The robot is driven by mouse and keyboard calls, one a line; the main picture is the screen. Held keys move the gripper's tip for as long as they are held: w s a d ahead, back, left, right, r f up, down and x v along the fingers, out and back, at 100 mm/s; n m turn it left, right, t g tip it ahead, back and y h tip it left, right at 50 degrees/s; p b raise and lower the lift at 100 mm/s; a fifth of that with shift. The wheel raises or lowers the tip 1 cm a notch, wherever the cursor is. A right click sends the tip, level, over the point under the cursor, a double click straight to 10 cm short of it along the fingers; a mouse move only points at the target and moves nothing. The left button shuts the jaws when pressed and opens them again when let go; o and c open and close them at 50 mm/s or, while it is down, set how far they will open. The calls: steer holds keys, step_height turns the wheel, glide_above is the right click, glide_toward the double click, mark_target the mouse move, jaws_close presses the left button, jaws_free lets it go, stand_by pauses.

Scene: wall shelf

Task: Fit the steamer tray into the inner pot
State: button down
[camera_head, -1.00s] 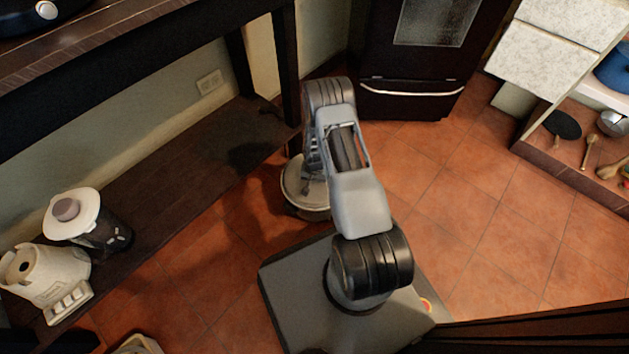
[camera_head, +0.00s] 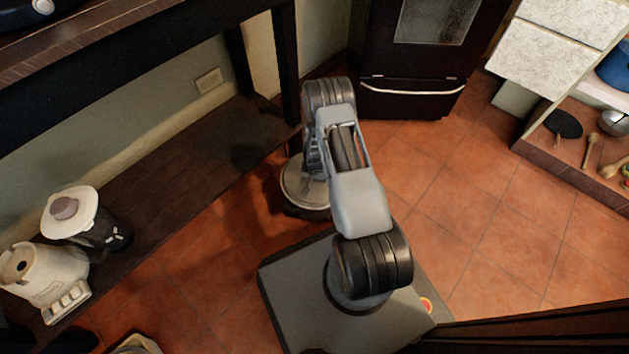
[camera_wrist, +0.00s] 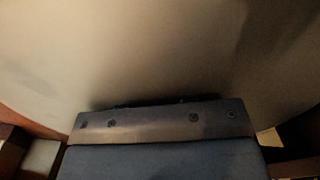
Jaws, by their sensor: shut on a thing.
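A round, pale metal piece (camera_head: 299,187), which looks like the steamer tray, shows under the end of my arm in the head view, above the floor beside the low shelf. My arm hides part of it. In the wrist view a smooth metal surface (camera_wrist: 150,50) fills most of the picture, very close to my gripper (camera_wrist: 155,122). My gripper is shut on this piece; its fingertips are not clearly seen. I cannot make out the inner pot with certainty in either view.
A low dark shelf (camera_head: 170,185) along the wall holds a white-lidded blender jar (camera_head: 70,212) and a cream appliance base (camera_head: 38,275). A dark oven (camera_head: 415,55) stands at the back. Utensils (camera_head: 590,150) lie at the right. The tiled floor between is clear.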

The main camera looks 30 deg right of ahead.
steer(key=c, duration=0.8)
jaws_free()
steer(key=shift+c, duration=0.2)
steer(key=shift+r, duration=0.1)
step_height(320, 180, up, 14)
steer(key=p, duration=0.6)
steer(key=shift+f, duration=0.2)
